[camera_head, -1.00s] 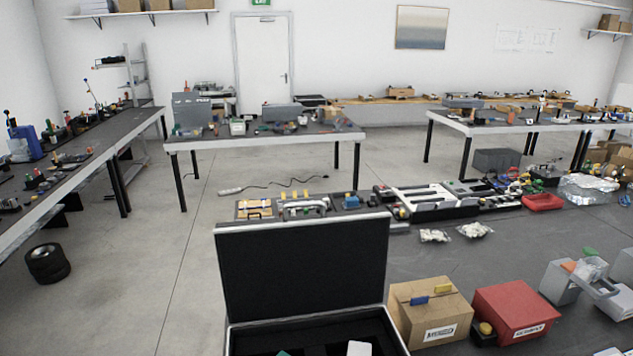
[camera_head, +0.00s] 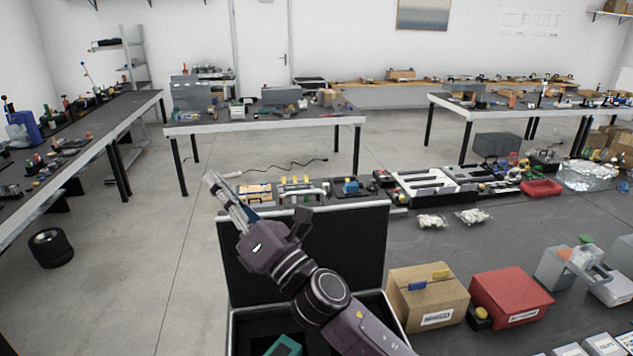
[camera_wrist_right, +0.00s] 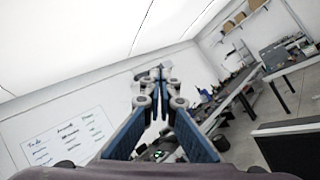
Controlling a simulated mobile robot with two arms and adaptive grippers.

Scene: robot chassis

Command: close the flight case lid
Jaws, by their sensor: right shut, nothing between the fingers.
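The flight case lid (camera_head: 355,250) stands open and upright in the head view, its dark inner face toward me. The case's lower part (camera_head: 249,331) is at the bottom of the view, with a teal item (camera_head: 284,346) inside. My right gripper (camera_head: 212,181) is shut and empty, raised in front of the lid with its tips above the lid's top left corner. My right arm hides the lid's middle and part of the case. In the right wrist view the closed fingers (camera_wrist_right: 160,85) point toward the wall, and a dark lid edge (camera_wrist_right: 290,128) shows at the right.
A cardboard box (camera_head: 428,295) and a red box (camera_head: 510,295) stand right of the case. Behind the lid is a row of tools and a white tray (camera_head: 437,184). Open floor (camera_head: 170,260) lies to the left.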

